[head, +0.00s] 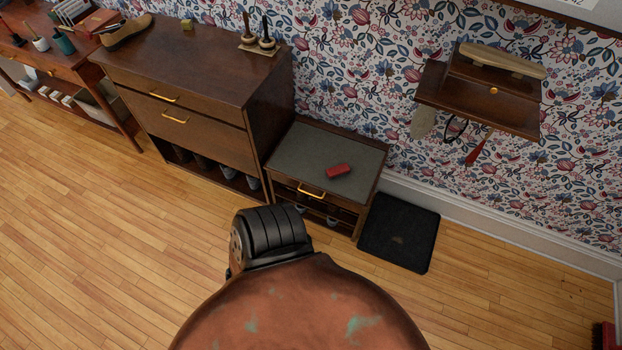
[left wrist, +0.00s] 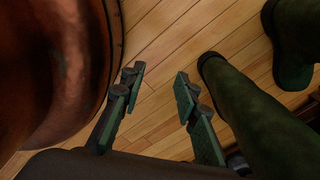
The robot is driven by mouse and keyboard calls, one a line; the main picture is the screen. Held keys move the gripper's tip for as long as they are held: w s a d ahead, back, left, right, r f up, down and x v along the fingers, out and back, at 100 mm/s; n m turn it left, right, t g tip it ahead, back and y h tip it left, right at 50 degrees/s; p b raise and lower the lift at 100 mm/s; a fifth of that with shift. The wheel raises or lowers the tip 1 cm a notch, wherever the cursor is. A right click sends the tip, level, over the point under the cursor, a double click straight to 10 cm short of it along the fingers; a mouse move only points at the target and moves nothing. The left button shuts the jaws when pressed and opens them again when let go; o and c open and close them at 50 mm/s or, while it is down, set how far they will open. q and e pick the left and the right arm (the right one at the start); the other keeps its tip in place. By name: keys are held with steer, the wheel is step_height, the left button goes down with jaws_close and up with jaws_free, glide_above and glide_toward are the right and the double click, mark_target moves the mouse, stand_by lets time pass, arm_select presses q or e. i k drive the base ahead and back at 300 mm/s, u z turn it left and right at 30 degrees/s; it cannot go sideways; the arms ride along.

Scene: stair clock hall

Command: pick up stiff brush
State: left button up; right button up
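I cannot tell for sure which thing is the stiff brush. A long pale wooden piece (head: 500,60), possibly a brush, lies on top of the wall shelf (head: 470,105). A small red block (head: 339,170) lies on the grey top of the low bench (head: 310,150). A red thing (head: 605,335) is cut off at the lower right edge. My left gripper (left wrist: 158,80) is open and empty over the wooden floor in the left wrist view. It is outside the head view. My right gripper is not in view.
Several tools hang under the wall shelf. A black mat (head: 399,232) lies right of the bench. The floor in front is clear.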

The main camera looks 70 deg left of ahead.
mark_target(340, 170)
steer(key=u, duration=0.05)
steer(key=k, duration=0.35)
steer(key=u, duration=0.85)
